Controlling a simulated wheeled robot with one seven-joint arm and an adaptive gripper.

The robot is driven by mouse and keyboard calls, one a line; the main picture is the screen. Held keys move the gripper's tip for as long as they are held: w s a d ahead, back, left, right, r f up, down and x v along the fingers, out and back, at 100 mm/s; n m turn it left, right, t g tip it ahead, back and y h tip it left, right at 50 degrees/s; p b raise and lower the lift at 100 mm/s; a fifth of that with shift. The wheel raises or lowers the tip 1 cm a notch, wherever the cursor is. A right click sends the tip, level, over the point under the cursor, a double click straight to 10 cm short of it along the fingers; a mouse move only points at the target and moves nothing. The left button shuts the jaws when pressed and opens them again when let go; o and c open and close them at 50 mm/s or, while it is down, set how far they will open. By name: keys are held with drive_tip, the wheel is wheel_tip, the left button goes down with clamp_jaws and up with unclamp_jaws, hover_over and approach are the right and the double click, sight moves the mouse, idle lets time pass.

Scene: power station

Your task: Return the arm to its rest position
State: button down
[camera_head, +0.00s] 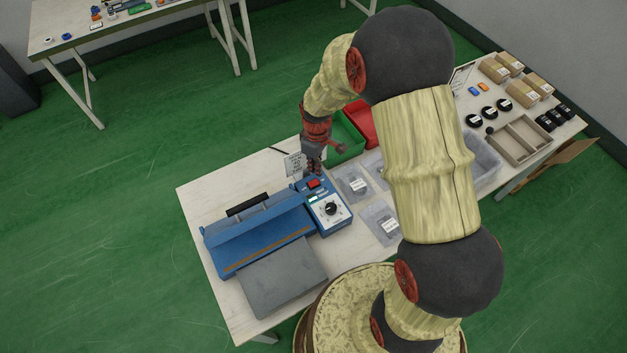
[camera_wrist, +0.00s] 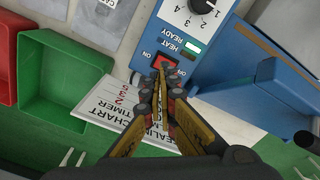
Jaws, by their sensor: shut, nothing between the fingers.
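My gripper (camera_head: 313,165) is at the back of the work table, just above the far end of a blue heat sealer (camera_head: 262,236). In the wrist view my gripper (camera_wrist: 161,66) is shut and empty, its fingertips over or beside the red ON switch (camera_wrist: 166,60) of the sealer. Whether the tips touch the switch cannot be told. The sealer's control dial (camera_wrist: 203,6) and heat-ready panel also show. My arm rises from the lower right and bends over the table.
A green bin (camera_head: 345,140) and a red bin (camera_head: 361,122) stand right of my gripper. A chart card (camera_wrist: 122,112) stands close to it. Clear bags (camera_head: 381,224) lie right of the sealer. Boxes, tape rolls and a wooden tray (camera_head: 519,139) fill the table's right end. Green floor lies open at left.

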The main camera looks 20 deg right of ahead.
drive_tip(key=shift+r, duration=0.4)
drive_tip(key=shift+s+f+m, duration=0.1)
drive_tip(key=shift+s+m, duration=0.25)
drive_tip(key=shift+m, duration=0.15)
drive_tip(key=s+r+m+t+b, duration=0.5)
drive_tip(key=s+r+m+b, duration=0.1)
drive_tip(key=s+r, duration=1.5)
wheel_tip(320, 180, up, 5)
drive_tip(key=shift+s+f+m+t+b, duration=0.1)
drive_tip(key=shift+s+m+t+b, duration=0.25)
drive_tip(key=shift+m, duration=0.25)
